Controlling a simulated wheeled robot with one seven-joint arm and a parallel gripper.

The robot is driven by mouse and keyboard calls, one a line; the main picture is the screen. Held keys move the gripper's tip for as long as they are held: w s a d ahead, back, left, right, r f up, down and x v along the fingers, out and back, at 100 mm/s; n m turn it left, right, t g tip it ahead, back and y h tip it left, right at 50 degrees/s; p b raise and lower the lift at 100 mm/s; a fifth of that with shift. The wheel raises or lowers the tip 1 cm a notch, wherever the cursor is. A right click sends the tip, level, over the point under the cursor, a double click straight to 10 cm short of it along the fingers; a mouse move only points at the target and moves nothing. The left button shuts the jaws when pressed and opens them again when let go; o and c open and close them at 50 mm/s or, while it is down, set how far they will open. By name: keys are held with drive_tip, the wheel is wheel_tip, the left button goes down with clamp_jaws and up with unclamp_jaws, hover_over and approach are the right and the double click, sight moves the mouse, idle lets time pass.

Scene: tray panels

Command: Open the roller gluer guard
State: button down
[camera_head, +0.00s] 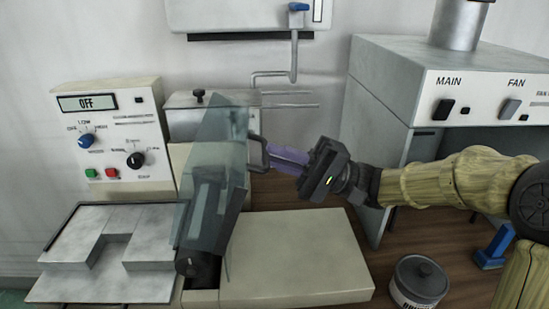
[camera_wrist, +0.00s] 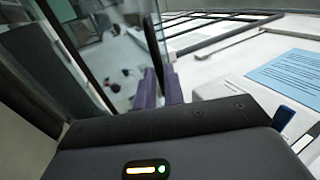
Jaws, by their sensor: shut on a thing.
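The roller gluer guard (camera_head: 228,128) is a clear, bluish see-through cover over the dark roller unit in the middle of the head view. It stands steeply tilted, with a dark handle (camera_head: 257,152) on its right side. My gripper (camera_head: 270,155) has purple fingers and is shut on that handle, coming from the right. In the wrist view the purple fingers (camera_wrist: 161,92) close around the dark handle bar (camera_wrist: 154,50), with the clear guard panel (camera_wrist: 85,45) to the left. The exact finger contact is partly hidden.
A control box (camera_head: 112,135) reading OFF stands at the left. A metal plate (camera_head: 105,255) lies in front of it. A pale flat panel (camera_head: 295,260) lies below my gripper. A fume hood (camera_head: 450,85) stands at the right, with a lidded round pot (camera_head: 419,280) in front.

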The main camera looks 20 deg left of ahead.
drive_tip(key=shift+d+f+g+y, duration=0.15)
drive_tip(key=shift+f+g+y, duration=0.15)
drive_tip(key=shift+f, duration=0.2)
